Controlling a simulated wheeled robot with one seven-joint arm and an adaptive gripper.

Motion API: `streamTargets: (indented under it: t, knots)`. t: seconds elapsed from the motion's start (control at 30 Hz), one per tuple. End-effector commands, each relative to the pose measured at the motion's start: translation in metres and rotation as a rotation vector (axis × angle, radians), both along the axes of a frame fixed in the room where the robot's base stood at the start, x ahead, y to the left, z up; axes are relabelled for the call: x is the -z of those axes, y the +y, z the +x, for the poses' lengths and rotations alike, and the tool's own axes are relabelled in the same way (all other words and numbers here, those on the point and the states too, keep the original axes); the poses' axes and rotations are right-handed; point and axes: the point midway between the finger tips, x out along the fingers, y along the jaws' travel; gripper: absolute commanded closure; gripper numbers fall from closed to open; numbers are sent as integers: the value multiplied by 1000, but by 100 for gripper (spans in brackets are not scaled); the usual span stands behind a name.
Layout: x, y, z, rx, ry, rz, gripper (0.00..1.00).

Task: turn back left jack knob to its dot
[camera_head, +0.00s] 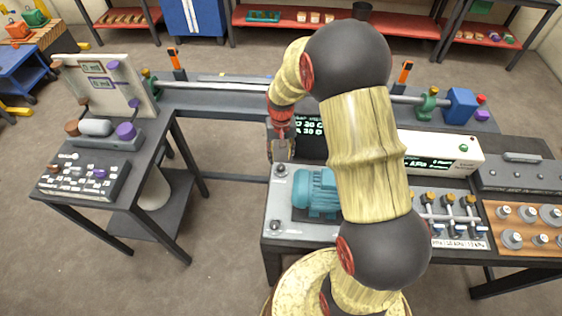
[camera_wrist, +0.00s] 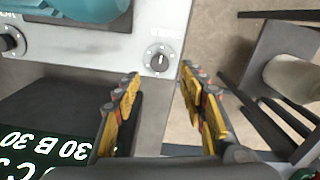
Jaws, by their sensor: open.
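The back left jack knob (camera_wrist: 159,62) is a small dark round knob with a white pointer line, on a pale dial with marks around it. In the wrist view it lies just beyond and between the fingertips of my gripper (camera_wrist: 160,75). The fingers are spread, with nothing between them. In the head view my gripper (camera_head: 282,155) is above the back left corner of the light motor plate (camera_head: 285,208), close to the knob (camera_head: 281,170). I cannot make out which mark is its dot. The teal motor (camera_head: 315,192) sits on the plate.
Another knob (camera_head: 276,226) is at the plate's front left corner, and one more (camera_wrist: 8,42) shows in the wrist view. A dark display (camera_wrist: 45,140) stands behind the plate. Left of the bench is open floor, then a side table (camera_head: 125,190).

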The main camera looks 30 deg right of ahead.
Motion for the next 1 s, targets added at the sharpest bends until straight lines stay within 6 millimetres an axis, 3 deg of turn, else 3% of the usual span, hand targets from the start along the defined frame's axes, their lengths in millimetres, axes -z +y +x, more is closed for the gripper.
streamTargets:
  t: [0.1, 0.33, 1.0]
  knots:
    - [-24, 0, 1, 0, -3, 0, 58]
    - [-51, 0, 0, 0, 0, 0, 58]
    - [-57, 0, 0, -7, 2, 1, 58]
